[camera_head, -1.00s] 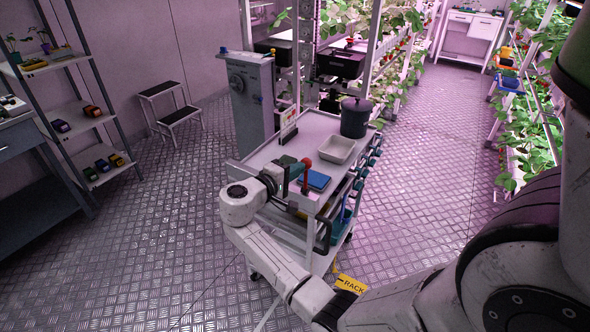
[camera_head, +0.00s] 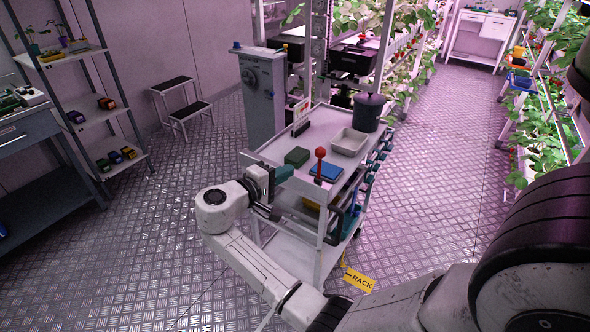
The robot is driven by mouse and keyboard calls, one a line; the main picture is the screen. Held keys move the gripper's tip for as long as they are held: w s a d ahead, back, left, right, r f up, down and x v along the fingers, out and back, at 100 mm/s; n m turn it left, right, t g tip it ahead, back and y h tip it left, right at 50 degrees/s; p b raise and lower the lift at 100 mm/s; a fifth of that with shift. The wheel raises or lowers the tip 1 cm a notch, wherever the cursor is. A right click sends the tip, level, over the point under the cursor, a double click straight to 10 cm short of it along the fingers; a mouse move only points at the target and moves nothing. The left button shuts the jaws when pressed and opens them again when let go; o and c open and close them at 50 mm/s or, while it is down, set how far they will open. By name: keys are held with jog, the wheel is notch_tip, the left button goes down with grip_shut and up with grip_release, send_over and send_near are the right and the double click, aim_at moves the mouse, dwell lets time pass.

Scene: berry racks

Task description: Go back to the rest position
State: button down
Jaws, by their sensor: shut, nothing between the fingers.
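My gripper (camera_head: 284,173), with teal fingertips, is at the left end of the white cart (camera_head: 312,135), by its near left corner. It is shut and holds nothing. My arm bends from the lower right up to it. Whether the fingertips touch the cart's edge cannot be told. On the cart top near the gripper are a green block (camera_head: 297,157), a red ball on a stem (camera_head: 320,155) and a blue flat item (camera_head: 327,171).
The cart also carries a pale tray (camera_head: 350,143) and a dark lidded pot (camera_head: 369,112). A grey cabinet (camera_head: 262,98) stands behind it. A step stool (camera_head: 184,104) and shelves (camera_head: 97,117) are at left. Floor is clear to both sides.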

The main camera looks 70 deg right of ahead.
jog(key=shift+v, duration=1.75)
